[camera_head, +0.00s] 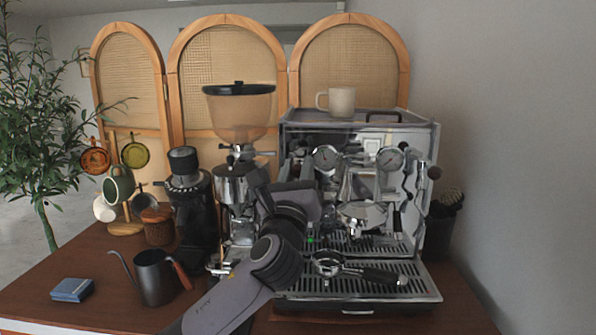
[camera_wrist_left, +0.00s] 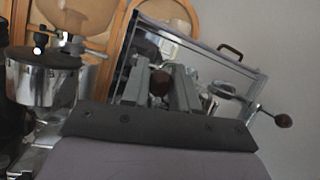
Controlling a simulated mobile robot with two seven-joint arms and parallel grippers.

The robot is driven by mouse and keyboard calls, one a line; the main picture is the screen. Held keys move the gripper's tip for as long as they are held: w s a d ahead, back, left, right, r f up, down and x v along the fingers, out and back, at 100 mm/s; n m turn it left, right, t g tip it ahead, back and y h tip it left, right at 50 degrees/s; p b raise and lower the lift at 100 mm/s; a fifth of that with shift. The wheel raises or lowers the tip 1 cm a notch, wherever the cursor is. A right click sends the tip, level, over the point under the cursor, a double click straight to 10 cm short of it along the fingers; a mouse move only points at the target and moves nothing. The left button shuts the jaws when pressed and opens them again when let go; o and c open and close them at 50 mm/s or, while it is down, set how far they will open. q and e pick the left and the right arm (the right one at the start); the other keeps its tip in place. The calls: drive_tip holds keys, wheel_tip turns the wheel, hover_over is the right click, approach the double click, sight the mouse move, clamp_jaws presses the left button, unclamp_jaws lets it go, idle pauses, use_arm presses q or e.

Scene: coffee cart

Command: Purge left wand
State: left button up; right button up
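The espresso machine (camera_head: 358,295) stands on the cart with two gauges and a cup on top. My left arm reaches up across its left side, and my left gripper (camera_wrist_left: 160,78) is at the front left of the machine. In the left wrist view a brown round knob (camera_wrist_left: 159,83) sits between the two grey fingers, which close in on both sides of it. In the head view my own wrist hides that knob and the left wand. The right-hand knob (camera_head: 434,172) shows in the head view, and also in the wrist view (camera_wrist_left: 283,120). My right gripper is out of view.
A portafilter (camera_head: 352,270) lies on the drip tray (camera_head: 412,284). A grinder (camera_head: 240,195) stands close left of my arm. A black kettle (camera_head: 155,278), a black grinder (camera_head: 193,210) and a blue box (camera_head: 72,290) are further left. A cream mug (camera_head: 341,101) stands on top of the machine.

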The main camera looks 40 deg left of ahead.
use_arm(q)
clamp_jaws()
drive_tip(key=shift+r+g, duration=0.15)
drive_tip(key=shift+g, duration=0.15)
drive_tip(key=shift+r+g+h, duration=0.4)
drive_tip(key=shift+g, duration=0.3)
drive_tip(key=shift+w+a+r+n+g+h, duration=0.15)
drive_tip(key=shift+r+g+h, duration=0.3)
drive_tip(key=shift+g, duration=0.5)
drive_tip(key=shift+w+a+r+n+g+h, duration=0.15)
drive_tip(key=shift+r+n+g+h, duration=0.25)
drive_tip(key=shift+g, duration=0.55)
drive_tip(key=shift+d+f, duration=0.1)
drive_tip(key=o, duration=0.8)
unclamp_jaws()
